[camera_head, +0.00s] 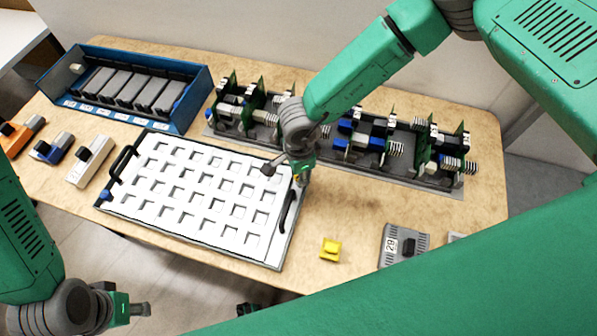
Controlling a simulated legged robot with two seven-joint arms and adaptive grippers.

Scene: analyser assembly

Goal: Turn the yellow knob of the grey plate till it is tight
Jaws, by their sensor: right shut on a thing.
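A grey plate (277,252) with a white perforated top and black handles lies in the middle of the table. A small yellow knob (298,180) shows at its right edge, mostly hidden under my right gripper (287,170). That gripper points down over the plate's upper right corner and is shut on the knob; its fingertips are partly hidden. My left gripper (140,309) is at the lower left, off the table's front edge and away from the plate. Its fingers are too small and side-on to tell if open or shut.
A blue bin (190,112) with grey modules stands at the back left. Circuit boards stand on a long grey base (440,185) behind. A yellow block (331,250) and grey module (403,245) lie at the front right. Several small modules, including a white one (90,162), lie at left.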

